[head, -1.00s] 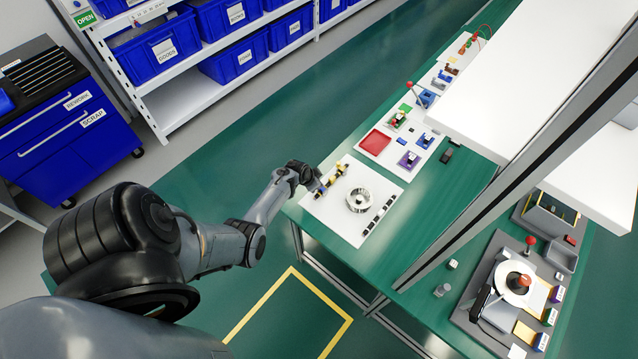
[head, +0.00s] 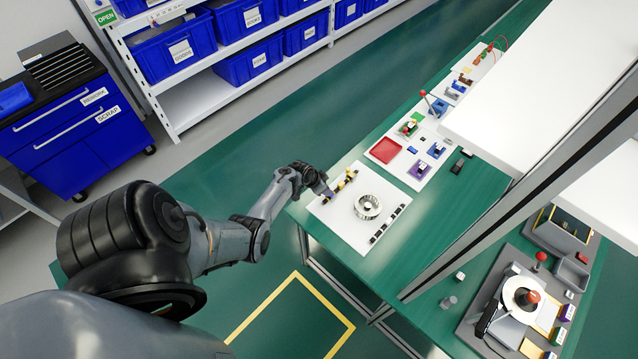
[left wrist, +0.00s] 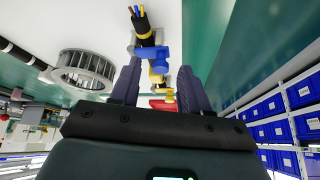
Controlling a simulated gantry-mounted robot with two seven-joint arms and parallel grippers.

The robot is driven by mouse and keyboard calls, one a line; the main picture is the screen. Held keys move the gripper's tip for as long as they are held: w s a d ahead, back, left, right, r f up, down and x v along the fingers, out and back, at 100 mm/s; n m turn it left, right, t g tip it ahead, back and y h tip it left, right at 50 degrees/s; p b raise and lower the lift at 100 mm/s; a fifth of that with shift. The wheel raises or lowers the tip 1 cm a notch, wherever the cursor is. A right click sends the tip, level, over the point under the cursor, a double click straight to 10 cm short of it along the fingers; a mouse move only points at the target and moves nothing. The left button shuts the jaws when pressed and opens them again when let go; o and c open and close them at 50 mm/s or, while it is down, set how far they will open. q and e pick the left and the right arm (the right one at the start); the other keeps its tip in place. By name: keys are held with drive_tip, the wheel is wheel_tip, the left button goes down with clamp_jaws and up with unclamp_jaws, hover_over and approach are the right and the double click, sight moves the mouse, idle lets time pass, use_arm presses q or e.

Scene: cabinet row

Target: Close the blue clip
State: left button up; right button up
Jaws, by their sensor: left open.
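The blue clip (left wrist: 162,54) shows in the left wrist view beside a black cable (left wrist: 146,38) with coloured wire ends. It lies ahead of my left gripper (left wrist: 157,80), near the line between its fingertips. The fingers are open, one on each side, and I see nothing gripped. Behind the blue clip are a yellow clip (left wrist: 157,78) and a red part (left wrist: 163,104). In the head view my left gripper (head: 326,190) is at the left edge of the white board (head: 338,222) and hides the blue clip there. My right gripper is not in view.
A round metal fan-like part (head: 367,206) sits on the white board, with a row of black pieces (head: 387,223) beside it. A second board with a red tray (head: 385,150) lies farther back. A white shelf (head: 520,110) overhangs the table's right side.

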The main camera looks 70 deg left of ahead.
use_arm(q)
drive_tip(key=p+v, duration=0.3)
drive_tip(key=v, duration=0.7)
drive_tip(key=shift+s, duration=0.2)
